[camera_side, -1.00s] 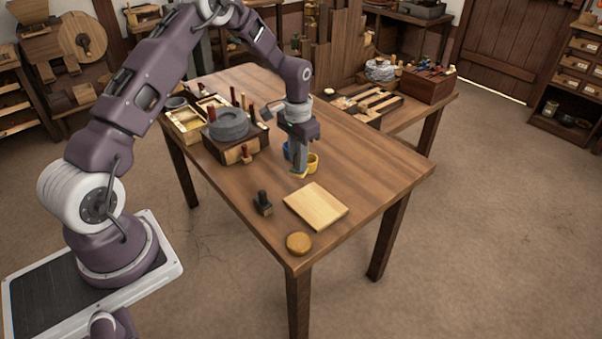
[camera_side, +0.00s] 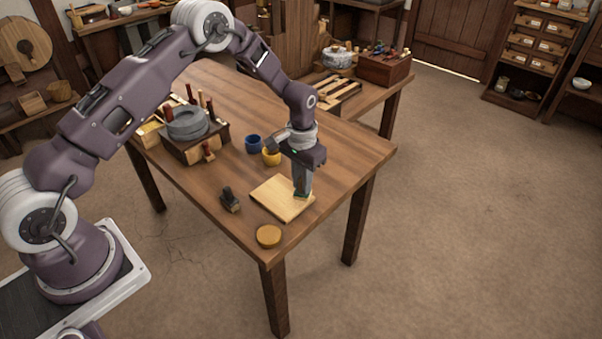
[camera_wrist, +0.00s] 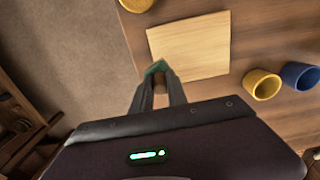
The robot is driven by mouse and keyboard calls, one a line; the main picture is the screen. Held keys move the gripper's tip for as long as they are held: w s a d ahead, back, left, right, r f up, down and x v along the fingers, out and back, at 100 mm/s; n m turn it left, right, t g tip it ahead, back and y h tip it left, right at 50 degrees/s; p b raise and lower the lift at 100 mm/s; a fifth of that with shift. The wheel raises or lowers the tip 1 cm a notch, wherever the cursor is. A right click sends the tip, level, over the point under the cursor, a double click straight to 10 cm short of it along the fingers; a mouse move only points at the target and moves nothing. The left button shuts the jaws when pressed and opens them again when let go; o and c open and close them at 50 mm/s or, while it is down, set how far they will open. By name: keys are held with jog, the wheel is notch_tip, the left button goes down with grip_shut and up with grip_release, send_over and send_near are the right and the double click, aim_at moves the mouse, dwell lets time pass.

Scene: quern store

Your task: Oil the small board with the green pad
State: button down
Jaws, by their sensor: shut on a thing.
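The small board (camera_side: 275,198) is a pale, flat wooden square lying on the table. It also shows in the wrist view (camera_wrist: 195,45). My gripper (camera_side: 301,192) points down at the board's right corner in the side view. In the wrist view its fingers (camera_wrist: 157,82) are shut on the green pad (camera_wrist: 156,68), which overlaps the board's lower left corner. Most of the pad is hidden by the fingers in the side view. I cannot tell whether the pad touches the board. No clear oil mark shows on the board.
A yellow cup (camera_side: 271,157) and a blue cup (camera_side: 253,144) stand behind the board. A dark block with a knob (camera_side: 230,200) and a round tan piece (camera_side: 268,236) are near the front edge. A quern stone (camera_side: 187,124) sits in a box with tools.

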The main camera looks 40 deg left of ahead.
aim_at(296, 195)
notch_tip(296, 195, down, 3)
jog(key=shift+r, duration=0.2)
jog(key=shift+a+f, duration=0.15)
jog(key=shift+f, duration=0.2)
jog(key=shift+a, duration=6.05)
jog(key=shift+s+a, duration=0.35)
jog(key=shift+s, duration=0.4)
jog(key=shift+d, duration=6.55)
jog(key=shift+s, duration=0.3)
jog(key=shift+s+a, duration=0.3)
jog(key=shift+a, duration=6.2)
notch_tip(296, 195, up, 8)
